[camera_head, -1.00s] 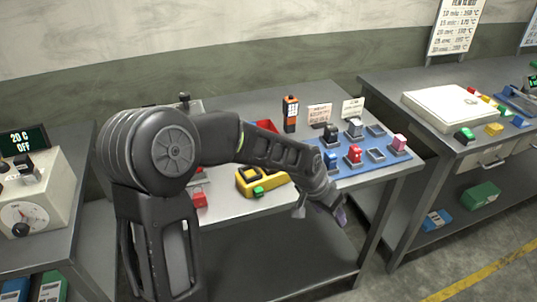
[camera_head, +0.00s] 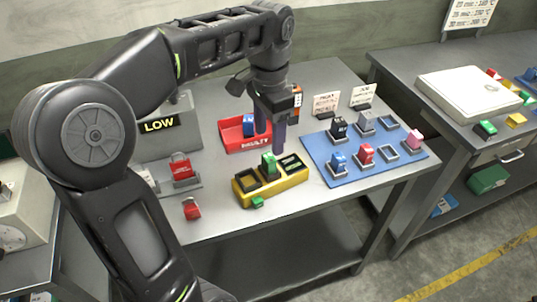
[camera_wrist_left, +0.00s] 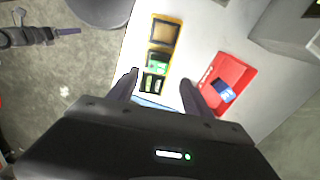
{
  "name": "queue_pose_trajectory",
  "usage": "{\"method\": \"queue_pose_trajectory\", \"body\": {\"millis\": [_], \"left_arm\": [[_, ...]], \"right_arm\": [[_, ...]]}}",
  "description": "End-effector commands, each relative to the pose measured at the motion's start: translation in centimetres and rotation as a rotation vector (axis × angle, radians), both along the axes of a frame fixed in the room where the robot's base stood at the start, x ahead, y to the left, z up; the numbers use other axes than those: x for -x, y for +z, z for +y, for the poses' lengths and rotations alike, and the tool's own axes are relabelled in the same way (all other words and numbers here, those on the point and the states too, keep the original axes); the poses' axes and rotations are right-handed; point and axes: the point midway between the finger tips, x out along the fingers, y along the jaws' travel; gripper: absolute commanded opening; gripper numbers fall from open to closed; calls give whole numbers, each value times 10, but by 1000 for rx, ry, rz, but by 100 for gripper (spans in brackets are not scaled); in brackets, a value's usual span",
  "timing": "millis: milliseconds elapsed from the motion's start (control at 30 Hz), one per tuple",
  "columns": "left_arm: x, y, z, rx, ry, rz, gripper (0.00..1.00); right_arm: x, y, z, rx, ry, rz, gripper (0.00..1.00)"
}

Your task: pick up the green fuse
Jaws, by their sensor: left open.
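The green fuse (camera_head: 268,163) stands upright in the middle of a yellow holder (camera_head: 244,196) on the grey table. In the left wrist view the green fuse (camera_wrist_left: 158,65) sits in the same holder (camera_wrist_left: 176,38). My left gripper (camera_head: 271,140) points down, open and empty, above and slightly behind the fuse. In its wrist view the two fingers (camera_wrist_left: 160,84) lie apart, with the holder's near end between them. A dark gripper with a purple finger, seemingly my right one (camera_wrist_left: 50,33), shows at the upper left of that view; its opening is unclear.
A red tray (camera_head: 232,138) with a blue fuse lies behind the holder. A blue mat (camera_head: 340,178) with several coloured fuses lies to its right. A red fuse (camera_head: 191,208) lies left. A small green piece (camera_head: 257,202) is at the holder's front.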

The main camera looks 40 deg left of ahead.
Motion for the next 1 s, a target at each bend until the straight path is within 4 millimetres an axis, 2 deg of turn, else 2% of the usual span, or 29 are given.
{"method": "queue_pose_trajectory", "body": {"millis": [233, 533, 867, 1000], "left_arm": [[0, -2, 0, 0, 0, -1, 58], [0, -28, 0, 0, 1, -1, 58], [0, -27, 0, 0, 1, -1, 58], [1, -36, 0, 1, 1, 0, 58]], "right_arm": [[0, -2, 0, 0, -1, 1, 73], [-1, -25, 0, -3, 0, -5, 73], [-2, -23, 1, -4, 1, -6, 73], [-2, -21, 1, -4, 1, -6, 73]]}}
